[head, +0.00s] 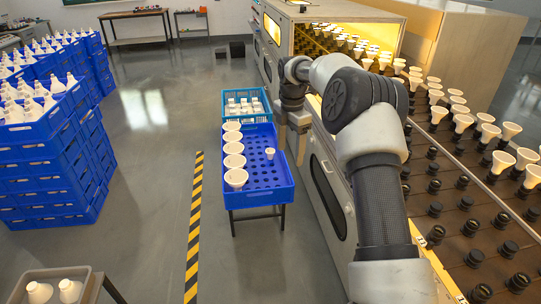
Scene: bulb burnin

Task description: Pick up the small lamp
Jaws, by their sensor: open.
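A small white lamp (270,153) stands in the right part of a blue crate (262,199) with rows of holes. It is much smaller than the several larger white lamps (235,162) lined up along the crate's left side. My gripper (299,152) hangs at the crate's right edge, to the right of the small lamp and apart from it in the picture. It is open, and I see nothing held in it. The arm's wrist hides part of the area behind it, and the gap between the fingers is hard to make out.
A lighter blue crate (245,105) with white lamps stands behind. On the right is a rack (455,215) with several sockets and lamps, beside a cabinet (330,185). Stacked blue crates (50,165) stand left. The floor (150,170) between is clear, with a striped line (194,225).

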